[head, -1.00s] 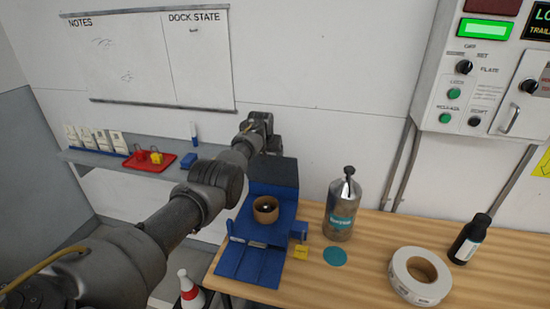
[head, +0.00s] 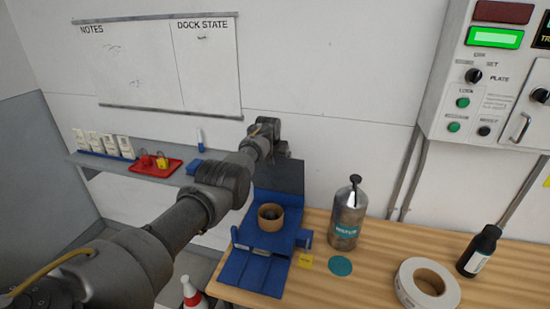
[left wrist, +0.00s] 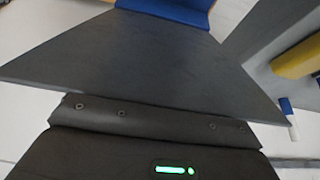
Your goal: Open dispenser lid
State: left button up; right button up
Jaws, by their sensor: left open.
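The blue dispenser (head: 258,243) sits on the left end of the wooden bench, with a brown tape roll (head: 271,217) in it. A dark grey panel, seemingly its lid (head: 283,178), stands raised behind the roll. In the left wrist view a large dark grey panel (left wrist: 130,55) fills the middle, with a blue part (left wrist: 165,12) beyond it. My left gripper (head: 276,146) is open, above and behind the dispenser beside the panel's top. Its fingertips are hidden, so contact is unclear. My right gripper is out of view.
Right of the dispenser are a yellow block (head: 306,261), a teal disc (head: 340,266), a metal bottle (head: 347,218), a white tape roll (head: 405,283) and a black bottle (head: 479,252).

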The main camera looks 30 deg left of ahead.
pick_arm(q)
jog(key=shift+s+r, duration=0.15)
jog(key=shift+r, duration=0.25)
jog(key=b+v, duration=0.1)
jog(key=v, duration=0.8)
jog(key=shift+s+d+r, duration=0.15)
jog(key=shift+s+r, duration=0.05)
jog(key=shift+r, duration=0.15)
jog(key=shift+c, duration=0.2)
